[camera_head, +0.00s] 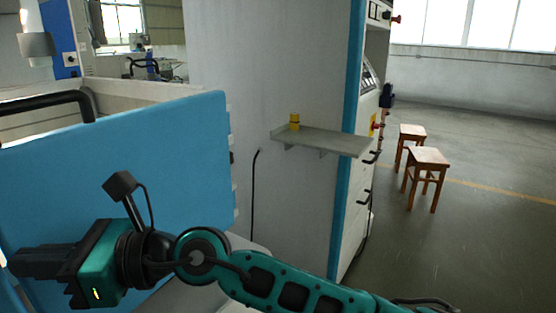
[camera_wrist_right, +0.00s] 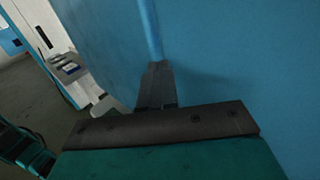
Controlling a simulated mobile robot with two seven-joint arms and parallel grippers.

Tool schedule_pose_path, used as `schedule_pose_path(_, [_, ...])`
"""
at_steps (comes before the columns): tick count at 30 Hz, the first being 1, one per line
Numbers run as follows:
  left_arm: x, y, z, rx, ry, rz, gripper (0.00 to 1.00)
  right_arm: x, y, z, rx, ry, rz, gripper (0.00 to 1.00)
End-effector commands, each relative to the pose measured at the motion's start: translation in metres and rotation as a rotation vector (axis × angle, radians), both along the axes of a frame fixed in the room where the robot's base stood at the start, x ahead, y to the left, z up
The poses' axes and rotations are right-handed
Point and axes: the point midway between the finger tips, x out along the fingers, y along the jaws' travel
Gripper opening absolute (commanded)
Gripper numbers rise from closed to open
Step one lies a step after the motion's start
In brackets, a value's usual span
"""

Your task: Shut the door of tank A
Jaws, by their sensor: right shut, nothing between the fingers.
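A large blue door panel (camera_head: 150,140) fills the left of the head view; I take it to be the door of tank A, though no label shows. It stands upright in front of the pale machine body, and I cannot tell how far open it is. My right gripper (camera_head: 22,263) is shut and empty, low in front of the panel's left part. In the right wrist view the closed fingers (camera_wrist_right: 157,82) point at a blue surface (camera_wrist_right: 230,60) with a lighter vertical strip; contact is unclear. My left gripper is not in view.
A black bar handle (camera_head: 48,101) shows behind the panel's upper left. A grey shelf (camera_head: 325,140) with a yellow item (camera_head: 294,122) juts from the tall cabinet (camera_head: 270,70). Two wooden stools (camera_head: 427,157) stand on the open floor at right.

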Motion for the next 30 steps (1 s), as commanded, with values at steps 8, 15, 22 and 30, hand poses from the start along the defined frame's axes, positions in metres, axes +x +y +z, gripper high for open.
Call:
schedule_pose_path(8, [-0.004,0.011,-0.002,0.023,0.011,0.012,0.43,0.013,0.026,0.001,0.0,-0.001,-0.071,0.0])
schedule_pose_path(15, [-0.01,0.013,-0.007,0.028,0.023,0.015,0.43,0.016,0.03,0.001,0.004,-0.002,-0.086,0.0])
schedule_pose_path(22, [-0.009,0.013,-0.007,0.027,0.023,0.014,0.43,0.017,0.03,0.003,0.007,-0.003,-0.086,0.0])
schedule_pose_path(30, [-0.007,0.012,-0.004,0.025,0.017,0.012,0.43,0.018,0.03,0.004,0.01,-0.005,-0.088,0.0])
